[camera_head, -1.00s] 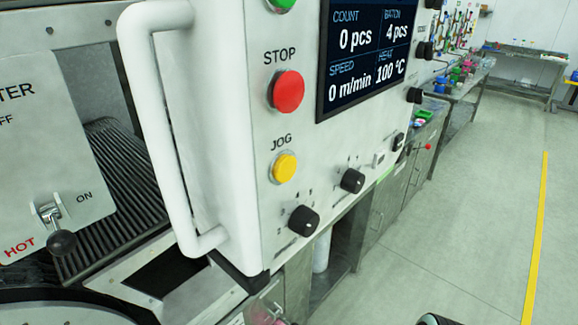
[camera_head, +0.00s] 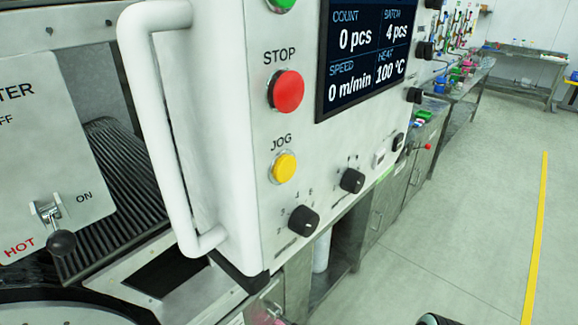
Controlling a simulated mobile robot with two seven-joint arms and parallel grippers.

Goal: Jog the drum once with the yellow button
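The yellow JOG button (camera_head: 284,167) sits on the white control panel (camera_head: 235,130), under its JOG label. It stands out from the panel face, and nothing touches or covers it. The red STOP button (camera_head: 286,91) is above it, and part of a green button (camera_head: 282,3) shows at the top edge. The display (camera_head: 368,55) reads count 0 pcs, batch 4 pcs, speed 0 m/min and heat 100 °C. The drum cannot be made out for certain. Neither gripper can be made out; only a small dark rounded part shows at the bottom edge, right of centre.
A white handle (camera_head: 160,110) juts out left of the panel. Black knobs (camera_head: 304,220) sit below the JOG button. A heater plate with a lever (camera_head: 60,242) is at the left. Open floor (camera_head: 460,210) lies to the right, with benches (camera_head: 515,75) behind.

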